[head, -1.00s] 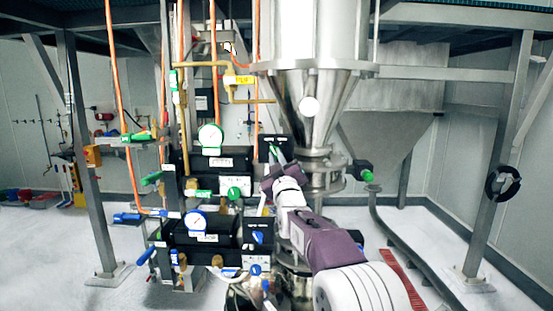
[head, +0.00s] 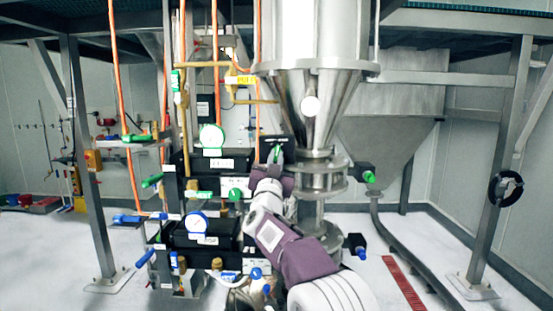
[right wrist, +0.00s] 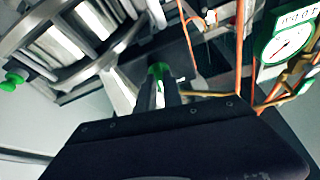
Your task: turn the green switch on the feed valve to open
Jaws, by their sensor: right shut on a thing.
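The green switch (head: 277,153) sits on the front of a small black valve box (head: 289,143), just left of the steel hopper's outlet. It looks close to upright. My right gripper (head: 273,163) reaches up to it from below and is shut on it. The right wrist view shows the green switch (right wrist: 157,71) at the tips of my right gripper's fingers (right wrist: 158,88); the fingers hide part of it. My left gripper is in neither view.
The steel hopper (head: 312,95) and its outlet pipe stand close on the right of my arm. Gauges (head: 211,136), black boxes and blue and green handles crowd the left. A green-ended fitting (head: 367,177) sticks out right of the outlet. The floor at the right is mostly clear.

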